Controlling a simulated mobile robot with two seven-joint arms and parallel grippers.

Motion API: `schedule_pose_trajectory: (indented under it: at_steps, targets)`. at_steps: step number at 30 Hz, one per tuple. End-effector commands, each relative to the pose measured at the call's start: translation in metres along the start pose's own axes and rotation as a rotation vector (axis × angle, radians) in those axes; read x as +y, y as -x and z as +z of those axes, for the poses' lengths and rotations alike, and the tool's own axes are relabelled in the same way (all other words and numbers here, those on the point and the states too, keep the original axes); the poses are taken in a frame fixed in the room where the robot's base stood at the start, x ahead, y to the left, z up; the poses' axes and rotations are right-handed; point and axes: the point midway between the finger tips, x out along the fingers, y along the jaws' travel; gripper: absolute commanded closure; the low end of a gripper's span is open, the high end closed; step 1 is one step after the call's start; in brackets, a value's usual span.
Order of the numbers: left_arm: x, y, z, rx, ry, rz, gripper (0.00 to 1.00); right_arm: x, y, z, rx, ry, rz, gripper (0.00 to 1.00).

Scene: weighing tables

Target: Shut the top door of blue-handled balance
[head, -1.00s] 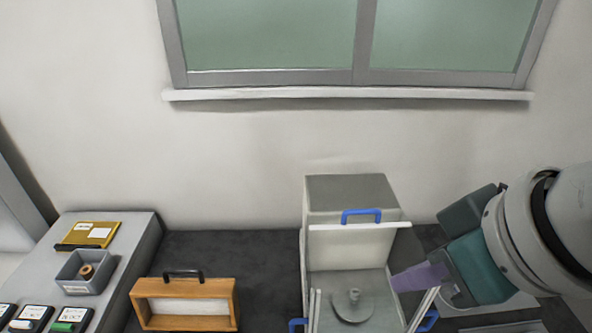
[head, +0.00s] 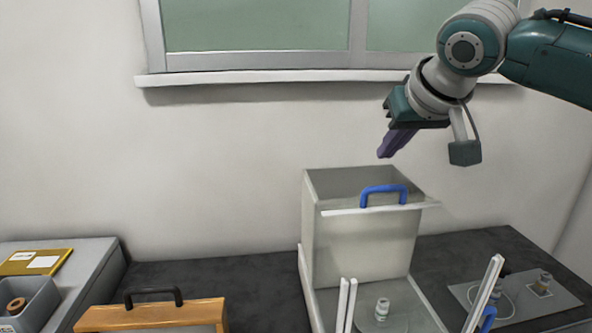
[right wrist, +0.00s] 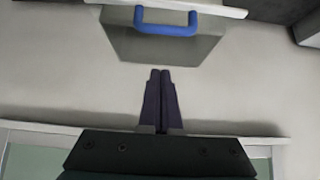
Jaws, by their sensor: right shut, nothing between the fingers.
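The blue-handled balance (head: 365,250) stands on the dark table, a pale box housing with a weighing chamber in front. Its top door shows a white front edge (head: 375,209) and a blue handle (head: 384,194). The door lies back over the housing, and the chamber in front looks uncovered from above. My right gripper (head: 386,154) is shut and empty, in the air above and behind the handle, apart from it. In the right wrist view its closed fingers (right wrist: 160,75) point at the housing, with the blue handle (right wrist: 166,27) beyond. My left gripper is out of view.
A small metal weight (head: 382,309) stands in the chamber. White side-door posts (head: 346,305) rise beside it. A grey board with metal pieces (head: 520,292) lies right. A wooden box (head: 150,314) with a black handle is left. The wall and window sill (head: 330,78) are close behind.

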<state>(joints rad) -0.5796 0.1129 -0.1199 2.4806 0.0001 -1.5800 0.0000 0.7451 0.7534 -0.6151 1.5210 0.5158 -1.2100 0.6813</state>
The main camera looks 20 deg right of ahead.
Motion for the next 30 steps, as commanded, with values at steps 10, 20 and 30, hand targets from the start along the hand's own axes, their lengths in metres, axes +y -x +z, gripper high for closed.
schedule_pose_trajectory:
  at_steps: [10, 20, 30]
  targets:
    - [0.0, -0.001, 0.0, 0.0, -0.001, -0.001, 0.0, -0.001, -0.046, 0.0, 0.0, 0.0, 0.0, 1.0]
    - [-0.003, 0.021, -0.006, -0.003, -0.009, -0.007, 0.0, 0.0, -0.038, 0.02, -0.001, 0.007, 0.001, 1.0]
    - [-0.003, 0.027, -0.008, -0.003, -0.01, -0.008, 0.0, 0.0, -0.033, 0.035, 0.001, 0.003, 0.0, 1.0]
